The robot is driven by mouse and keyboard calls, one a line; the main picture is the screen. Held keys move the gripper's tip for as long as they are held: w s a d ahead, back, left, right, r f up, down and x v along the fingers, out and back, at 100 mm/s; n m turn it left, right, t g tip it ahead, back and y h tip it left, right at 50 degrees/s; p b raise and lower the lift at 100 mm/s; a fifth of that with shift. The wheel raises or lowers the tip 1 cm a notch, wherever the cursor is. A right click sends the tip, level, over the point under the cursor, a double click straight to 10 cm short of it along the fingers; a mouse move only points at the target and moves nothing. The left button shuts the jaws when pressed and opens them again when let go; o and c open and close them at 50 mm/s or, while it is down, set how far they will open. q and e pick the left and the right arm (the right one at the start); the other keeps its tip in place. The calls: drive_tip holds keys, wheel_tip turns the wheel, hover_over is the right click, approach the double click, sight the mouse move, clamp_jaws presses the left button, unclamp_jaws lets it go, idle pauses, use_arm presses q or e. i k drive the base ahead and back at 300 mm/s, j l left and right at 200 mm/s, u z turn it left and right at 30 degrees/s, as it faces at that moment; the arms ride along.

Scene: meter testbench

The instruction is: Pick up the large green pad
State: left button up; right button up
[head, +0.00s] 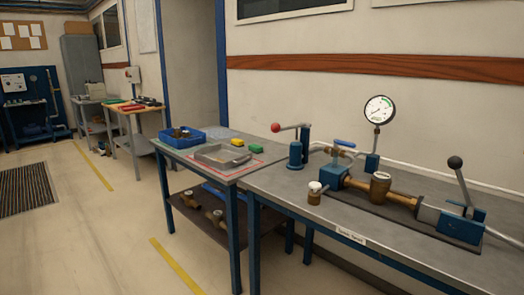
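A small green block-like item (257,149), the only clearly green loose thing on the near benches, lies on the grey table (222,193) near its right back edge. It is small in the picture, so I cannot tell its true size or whether it is the large pad. A yellow item (237,142) of similar shape lies just behind and left of it, apart from it. Neither of my grippers shows in the head view, and nothing is seen touching the green item.
A grey tray (208,155) on a red-edged mat and a blue bin (175,139) share that table. A bench (300,192) with a pressure gauge (379,109), levers and brass pipe parts adjoins at right. Open floor (120,220) lies left. Another bench (133,109) stands farther back.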

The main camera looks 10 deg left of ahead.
sight(257, 149)
drive_tip(key=i+j+z, duration=0.15)
drive_tip(key=z, duration=0.35)
drive_tip(key=i+j+z, duration=0.1)
drive_tip(key=z, duration=0.35)
drive_tip(key=j+z, duration=0.3)
drive_tip(key=z, duration=0.2)
drive_tip(key=i+j+z, duration=0.1)
drive_tip(key=j+z, duration=0.3)
drive_tip(key=j, duration=0.8)
drive_tip(key=j+z, duration=0.35)
drive_tip(key=j, duration=0.85)
